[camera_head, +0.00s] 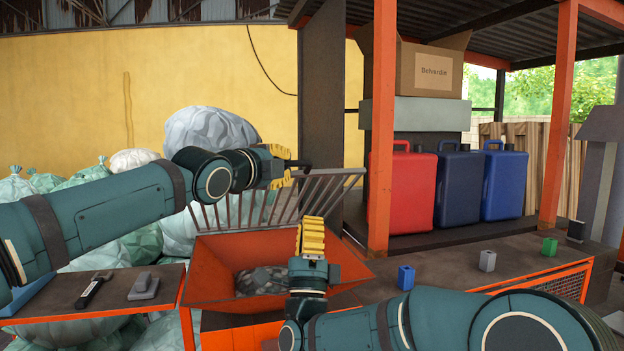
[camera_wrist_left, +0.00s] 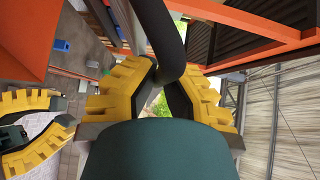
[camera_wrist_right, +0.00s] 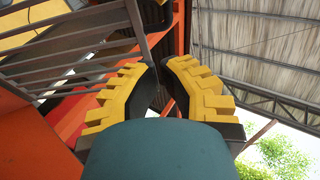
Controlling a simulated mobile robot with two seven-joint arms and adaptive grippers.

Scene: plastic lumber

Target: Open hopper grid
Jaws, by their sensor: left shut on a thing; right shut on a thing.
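The orange hopper (camera_head: 208,276) stands open in the middle of the head view, with grey material (camera_head: 262,280) inside. Its grey barred grid (camera_head: 328,190) is raised and tilted above it; its bars also show in the right wrist view (camera_wrist_right: 70,62). My left gripper (camera_head: 291,170) is at the grid's upper edge. In the left wrist view its fingers (camera_wrist_left: 163,88) close around a dark curved bar (camera_wrist_left: 168,40). My right gripper (camera_head: 314,222) is at the grid's front right side. In the right wrist view its fingers (camera_wrist_right: 162,90) close on a grid bar.
An orange post (camera_head: 381,130) stands right of the grid. Red (camera_head: 408,190) and blue (camera_head: 503,185) canisters stand behind it. A counter with small blue (camera_head: 406,278), grey and green holders is at right. A side table (camera_head: 110,305) with tools and bulky sacks (camera_head: 205,135) are at left.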

